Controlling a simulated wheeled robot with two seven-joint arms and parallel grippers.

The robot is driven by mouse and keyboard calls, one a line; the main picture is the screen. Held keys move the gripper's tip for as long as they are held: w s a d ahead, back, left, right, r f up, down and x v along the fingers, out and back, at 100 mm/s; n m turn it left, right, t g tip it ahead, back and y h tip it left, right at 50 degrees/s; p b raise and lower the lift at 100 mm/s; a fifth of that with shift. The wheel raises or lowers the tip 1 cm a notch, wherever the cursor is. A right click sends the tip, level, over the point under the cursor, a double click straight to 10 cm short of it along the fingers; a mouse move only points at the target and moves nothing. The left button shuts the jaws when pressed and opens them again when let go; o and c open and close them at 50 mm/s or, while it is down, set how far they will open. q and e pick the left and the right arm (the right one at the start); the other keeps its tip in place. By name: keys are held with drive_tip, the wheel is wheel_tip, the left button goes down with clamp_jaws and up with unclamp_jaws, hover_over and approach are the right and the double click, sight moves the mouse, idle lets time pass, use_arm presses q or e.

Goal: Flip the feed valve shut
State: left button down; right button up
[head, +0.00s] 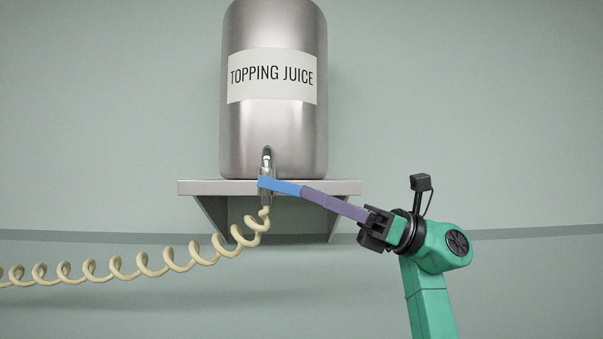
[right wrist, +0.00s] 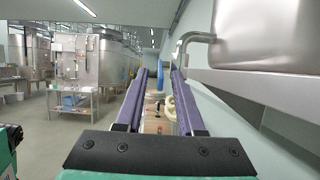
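The steel vat (head: 273,130) labelled TOPPING JUICE stands on a wall shelf. A steel valve fitting (head: 267,160) sits low on its front; a bent steel pipe (right wrist: 197,37) leaves the vat in the right wrist view. My left gripper is out of view.
A cream coiled hose (head: 140,262) hangs from the fitting and runs left; it shows between the fingers (right wrist: 170,107). The shelf (head: 340,187) juts out beside my gripper. Larger steel tanks (right wrist: 98,62) and a table (right wrist: 75,92) stand farther off. Open floor lies left.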

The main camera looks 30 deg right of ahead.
sight(289, 189)
drive_tip(key=x, duration=0.2)
drive_tip(key=shift+w+a+r+p, duration=0.1)
drive_tip(key=shift+a+r+p, duration=0.05)
drive_tip(key=shift+a+p, duration=0.15)
drive_tip(key=shift+d, duration=0.1)
clamp_jaws()
idle(1.1)
